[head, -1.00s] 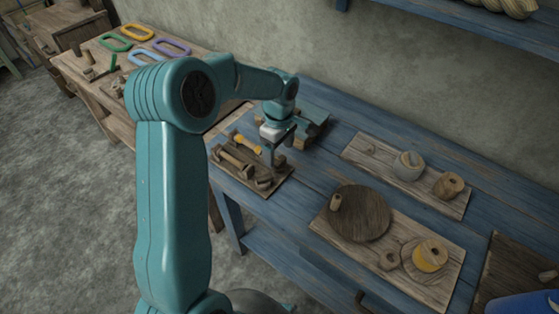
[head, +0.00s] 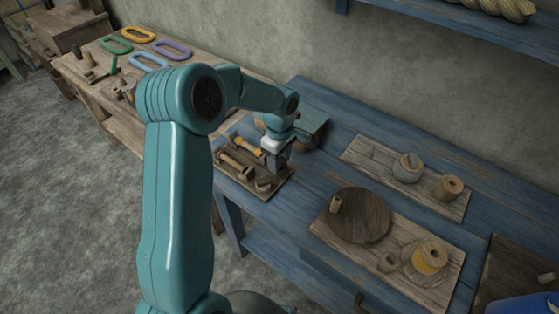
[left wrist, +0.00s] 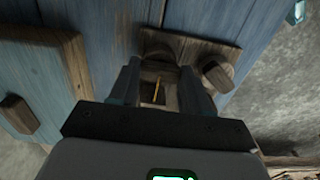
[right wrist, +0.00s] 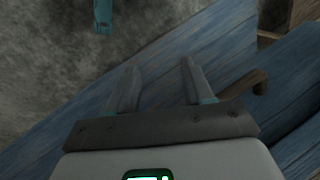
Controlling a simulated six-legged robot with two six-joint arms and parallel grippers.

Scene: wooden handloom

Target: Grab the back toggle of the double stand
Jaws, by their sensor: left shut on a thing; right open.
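The double stand (head: 285,181) is a small wooden board with brown pieces on the blue bench's left end. A yellow-wound piece (head: 246,146) and a plain wooden piece (head: 235,161) lie across it. My left gripper (head: 274,163) is down at the stand's back right part, its tips partly hidden. In the left wrist view its fingers (left wrist: 160,88) are closed about a dark wooden piece with a thin yellow streak between them, at the back toggle; its outline is mostly hidden. My right gripper (right wrist: 155,82) is open and empty, outside the head view.
A teal-topped block (head: 312,128) stands just behind the left gripper. To the right are a board with a dark disc (head: 362,215) and a board with spools (head: 408,167). A curved wooden handle (right wrist: 245,88) shows beside the right gripper. Blue bench between boards is bare.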

